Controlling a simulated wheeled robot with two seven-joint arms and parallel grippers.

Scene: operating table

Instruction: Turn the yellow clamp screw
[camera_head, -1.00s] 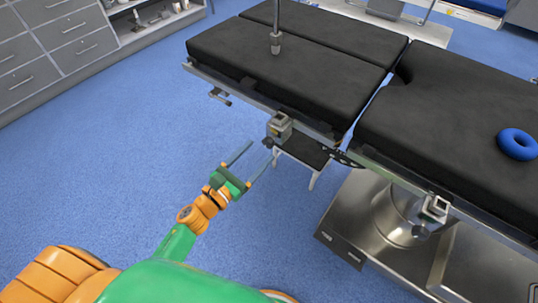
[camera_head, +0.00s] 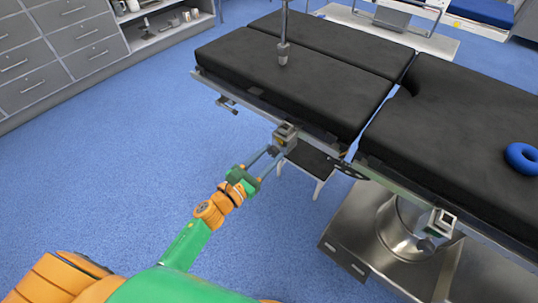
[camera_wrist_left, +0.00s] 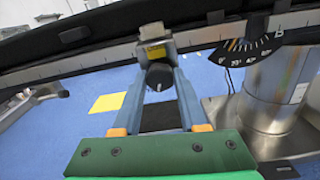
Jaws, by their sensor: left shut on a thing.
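A grey metal clamp (camera_head: 285,135) sits on the side rail of the operating table. It also shows in the left wrist view (camera_wrist_left: 153,40), where a yellow patch marks its front. Its screw ends in a dark round knob (camera_wrist_left: 159,77) that faces my gripper; the knob looks black, not yellow. My left gripper (camera_head: 275,155) reaches up to the clamp from the lower left. In the left wrist view its two long fingers (camera_wrist_left: 157,68) stand on either side of the knob, shut on it. My right gripper is not in view.
The operating table's black pads (camera_head: 300,75) lie above and behind the clamp. A second clamp (camera_head: 440,223) sits farther right on the rail, above the metal base (camera_head: 352,222). A small step stool (camera_head: 308,162) stands below the rail. The blue floor to the left is clear.

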